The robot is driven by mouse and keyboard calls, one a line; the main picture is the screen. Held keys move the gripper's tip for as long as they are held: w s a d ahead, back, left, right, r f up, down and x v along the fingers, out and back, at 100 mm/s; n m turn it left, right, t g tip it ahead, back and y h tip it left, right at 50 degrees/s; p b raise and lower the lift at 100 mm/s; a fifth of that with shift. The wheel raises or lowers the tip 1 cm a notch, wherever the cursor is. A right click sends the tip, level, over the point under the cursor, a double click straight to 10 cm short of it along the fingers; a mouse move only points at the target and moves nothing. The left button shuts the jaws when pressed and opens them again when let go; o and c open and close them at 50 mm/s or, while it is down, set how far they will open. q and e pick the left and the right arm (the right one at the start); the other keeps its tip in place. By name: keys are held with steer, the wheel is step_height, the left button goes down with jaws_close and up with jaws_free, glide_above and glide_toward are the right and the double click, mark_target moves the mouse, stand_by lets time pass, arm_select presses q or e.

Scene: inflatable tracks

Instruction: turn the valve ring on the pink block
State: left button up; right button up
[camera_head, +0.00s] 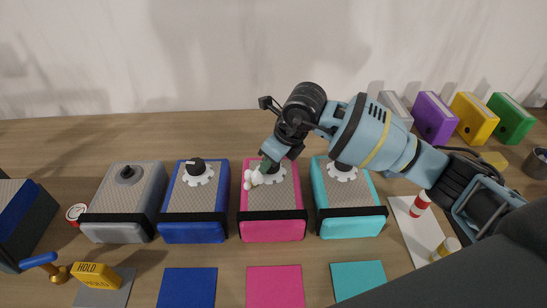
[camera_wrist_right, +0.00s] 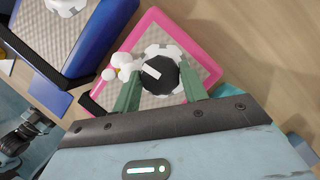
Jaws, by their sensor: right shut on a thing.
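The pink block (camera_head: 273,228) stands third from the left in a row of blocks, with a grey patterned top. On it sits a white toothed valve ring (camera_wrist_right: 160,50) around a black knob (camera_wrist_right: 158,75) with a white pointer bar. My right gripper (camera_head: 268,164) reaches down onto it from the right. In the right wrist view its green fingers (camera_wrist_right: 159,82) are on either side of the ring and knob, shut on the valve ring. In the head view the gripper hides part of it. My left gripper is not in view.
White balls (camera_head: 253,178) sit on the pink block, left of the ring. A blue block (camera_head: 193,230) and a turquoise block (camera_head: 350,226) stand close on either side. A grey block (camera_head: 120,232) is further left. Coloured mats lie in front, and binders stand at the back right.

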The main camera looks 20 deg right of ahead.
stand_by(0.3)
steer(key=o, duration=1)
steer(key=v, duration=0.7)
steer(key=shift+d+r, duration=0.2)
steer(key=shift+r, duration=0.15)
steer(key=shift+s+f, duration=0.1)
steer(key=shift+s, duration=0.1)
